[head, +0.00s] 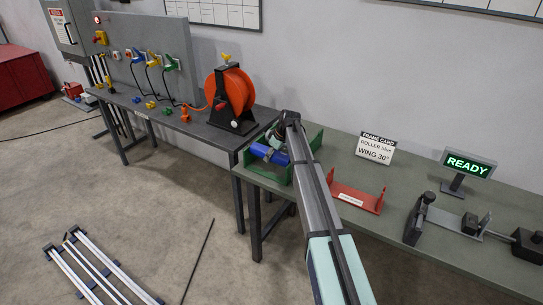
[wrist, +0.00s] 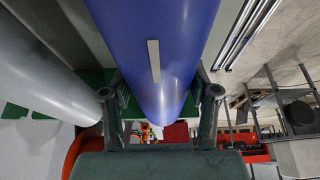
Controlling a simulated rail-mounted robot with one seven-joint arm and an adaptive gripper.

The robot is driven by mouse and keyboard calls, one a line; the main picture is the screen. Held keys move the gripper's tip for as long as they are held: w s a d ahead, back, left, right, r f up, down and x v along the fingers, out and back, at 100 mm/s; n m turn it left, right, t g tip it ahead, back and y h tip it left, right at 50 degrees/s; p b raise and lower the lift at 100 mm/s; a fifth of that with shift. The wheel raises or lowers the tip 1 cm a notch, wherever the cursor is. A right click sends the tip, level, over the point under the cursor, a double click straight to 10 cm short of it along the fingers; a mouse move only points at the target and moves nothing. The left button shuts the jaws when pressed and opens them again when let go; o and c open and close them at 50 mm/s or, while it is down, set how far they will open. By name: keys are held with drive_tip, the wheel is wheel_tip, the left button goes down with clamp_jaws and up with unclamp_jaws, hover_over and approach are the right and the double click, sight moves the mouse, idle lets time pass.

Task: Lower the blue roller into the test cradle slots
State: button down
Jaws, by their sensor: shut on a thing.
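The blue roller (head: 271,153) shows at the green tray (head: 277,179) on the bench, partly hidden by my arm. In the wrist view the blue roller (wrist: 150,30), with a pale strip on it, runs between the two fingers of my gripper (wrist: 160,103). My gripper is shut on it. In the head view my gripper (head: 280,137) is mostly hidden behind my arm. Whether the roller touches the tray is unclear. A red cradle (head: 354,196) with two upright ends and a white label stands on the bench right of my arm, apart from the roller. Its slots are too small to make out.
A grey roller (wrist: 40,65) lies left of the blue one in the wrist view. A frame card (head: 375,148) reads "ROLLER blue, WING 30°". A READY sign (head: 467,165) and a dark fixture (head: 455,222) stand farther right. An orange reel (head: 231,95) stands left.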

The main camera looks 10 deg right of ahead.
drive_tip(key=shift+r, duration=0.2)
wheel_tip(320, 180, up, 20)
drive_tip(key=b, duration=0.5)
drive_tip(key=shift+p, duration=0.35)
